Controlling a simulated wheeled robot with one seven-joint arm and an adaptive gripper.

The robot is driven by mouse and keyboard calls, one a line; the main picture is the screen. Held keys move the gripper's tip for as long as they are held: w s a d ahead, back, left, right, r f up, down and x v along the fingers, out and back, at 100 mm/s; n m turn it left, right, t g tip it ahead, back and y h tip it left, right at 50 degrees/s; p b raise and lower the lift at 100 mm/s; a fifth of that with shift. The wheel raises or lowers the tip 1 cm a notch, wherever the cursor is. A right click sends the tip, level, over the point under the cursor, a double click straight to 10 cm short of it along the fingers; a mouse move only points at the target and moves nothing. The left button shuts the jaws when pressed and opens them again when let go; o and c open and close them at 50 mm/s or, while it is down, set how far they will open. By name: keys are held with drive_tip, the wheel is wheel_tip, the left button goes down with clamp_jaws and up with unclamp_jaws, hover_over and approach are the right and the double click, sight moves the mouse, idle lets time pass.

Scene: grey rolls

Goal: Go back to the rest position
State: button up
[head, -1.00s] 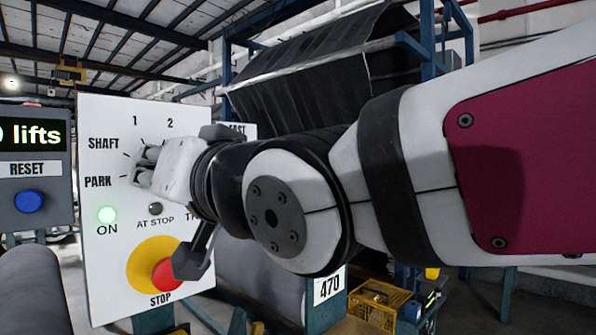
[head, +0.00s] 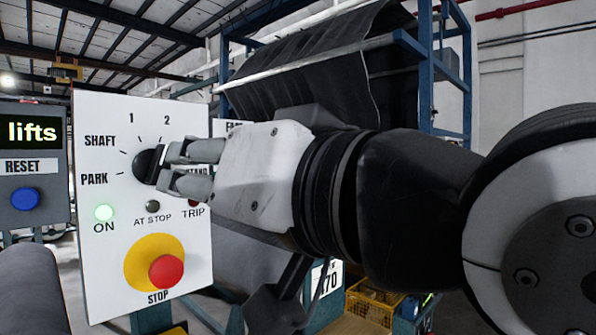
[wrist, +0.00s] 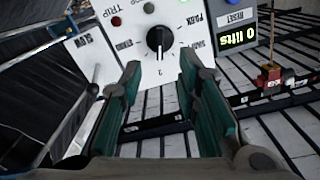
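My gripper (head: 178,168) is in front of the white control panel (head: 100,250), to the right of the black rotary knob (head: 146,164) in the head view. The knob also shows in the wrist view (wrist: 159,38), beyond the fingertips. Its white mark seems to point to the 2. The two green-padded fingers of my gripper (wrist: 160,66) stand apart with nothing between them. I see a clear gap between fingers and knob in the wrist view.
A red stop button (head: 166,271) on a yellow disc is low on the panel. A grey box with a blue reset button (head: 25,198) stands at left. A grey roll (head: 30,290) lies below it. A yellow crate (head: 372,303) and blue frame (head: 425,70) are behind my arm.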

drive_tip(key=shift+s+d, duration=0.4)
drive_tip(key=shift+d, duration=0.05)
